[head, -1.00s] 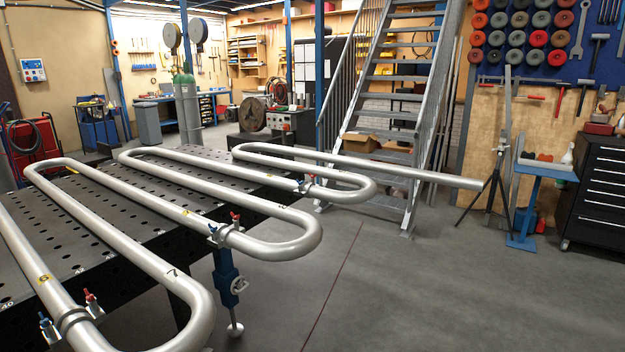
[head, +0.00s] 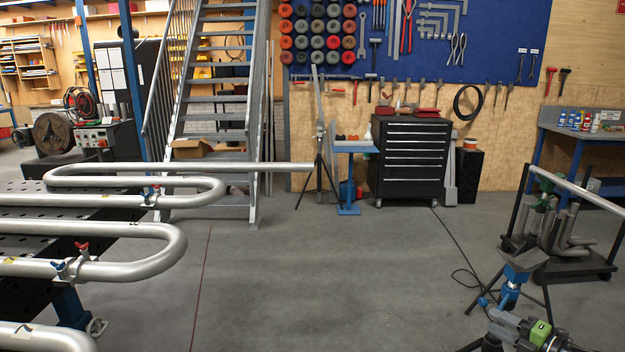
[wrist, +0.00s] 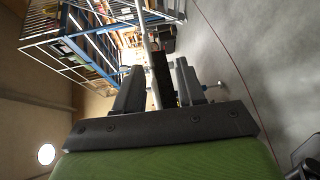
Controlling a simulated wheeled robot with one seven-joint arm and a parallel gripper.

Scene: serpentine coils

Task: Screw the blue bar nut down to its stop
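Small pipe clamps with bar nuts sit on the silver serpentine coil (head: 140,268) at the left of the head view. The nearer clamp (head: 68,266) has a red bar nut (head: 81,247) and a blue one (head: 60,267). A farther clamp (head: 150,197) also shows a bit of blue. They are too small to tell how far down any nut sits. In the wrist view my gripper (wrist: 156,80) is open, with a gap between its dark fingers. No nut shows between them. I cannot make out my gripper in the head view.
The coils overhang the dark perforated table (head: 25,240). Stairs (head: 215,110) stand behind. A blue stand (head: 350,175) and black drawer cabinet (head: 410,160) are at the back. Tripod equipment (head: 515,275) and a pipe rack (head: 560,245) occupy the right. The middle floor is clear.

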